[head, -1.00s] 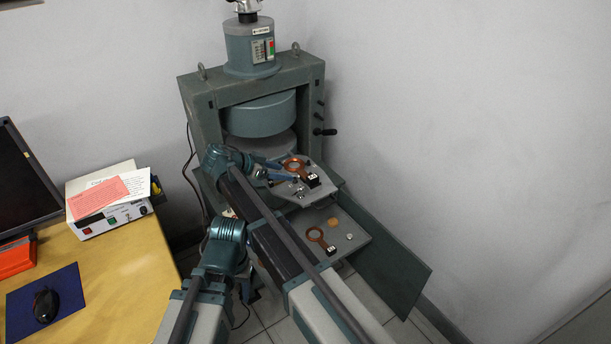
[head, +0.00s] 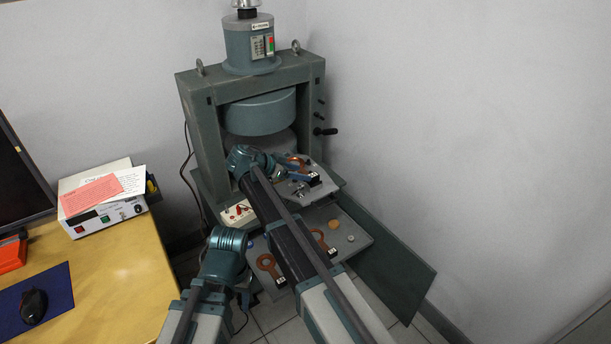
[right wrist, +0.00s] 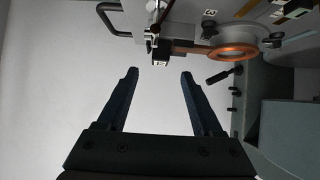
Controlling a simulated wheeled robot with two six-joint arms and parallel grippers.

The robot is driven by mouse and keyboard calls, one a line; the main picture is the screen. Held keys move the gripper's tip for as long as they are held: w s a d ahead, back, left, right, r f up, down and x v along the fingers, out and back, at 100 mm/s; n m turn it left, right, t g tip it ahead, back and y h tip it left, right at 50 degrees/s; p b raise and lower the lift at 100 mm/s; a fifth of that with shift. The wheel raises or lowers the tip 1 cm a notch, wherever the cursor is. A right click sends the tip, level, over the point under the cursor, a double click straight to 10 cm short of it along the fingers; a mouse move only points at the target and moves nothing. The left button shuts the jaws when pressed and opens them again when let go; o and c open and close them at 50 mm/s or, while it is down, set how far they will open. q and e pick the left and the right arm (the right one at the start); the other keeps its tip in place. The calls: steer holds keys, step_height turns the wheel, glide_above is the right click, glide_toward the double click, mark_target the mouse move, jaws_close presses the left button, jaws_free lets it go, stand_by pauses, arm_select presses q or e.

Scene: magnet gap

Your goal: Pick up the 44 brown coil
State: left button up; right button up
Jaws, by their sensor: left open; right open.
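A brown ring coil (head: 297,160) with a dark handle end lies on the upper grey shelf of the magnet, partly hidden by my right gripper (head: 291,169). Two more brown coils, one at the left (head: 266,262) and one partly behind my right arm (head: 320,239), lie on the lower shelf. I cannot read a 44 on any of them. In the right wrist view my right gripper (right wrist: 159,76) is open and empty; an orange-brown coil (right wrist: 231,53) is beyond its fingertips, its handle's block lying ahead of the gap. My left gripper (head: 246,297) is low at the left, its fingers barely visible.
The magnet frame (head: 206,130) stands behind the shelves. The lower shelf (head: 358,252) also holds a tan disc (head: 333,224) and a small metal piece (head: 351,238). A white box with red parts (head: 237,213) is left of my right arm. A wooden desk (head: 115,275) is at the left.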

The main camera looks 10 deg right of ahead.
mark_target(312, 175)
steer(key=b+x, duration=0.2)
steer(key=x, duration=0.2)
steer(key=shift+w+d+f+b, duration=0.1)
steer(key=shift+d+f+b, duration=0.05)
steer(key=shift+f+b, duration=0.25)
steer(key=shift+w+d+f, duration=0.1)
steer(key=shift+w+d, duration=0.05)
steer(key=shift+d, duration=0.25)
steer(key=shift+c, duration=0.3)
jaws_close()
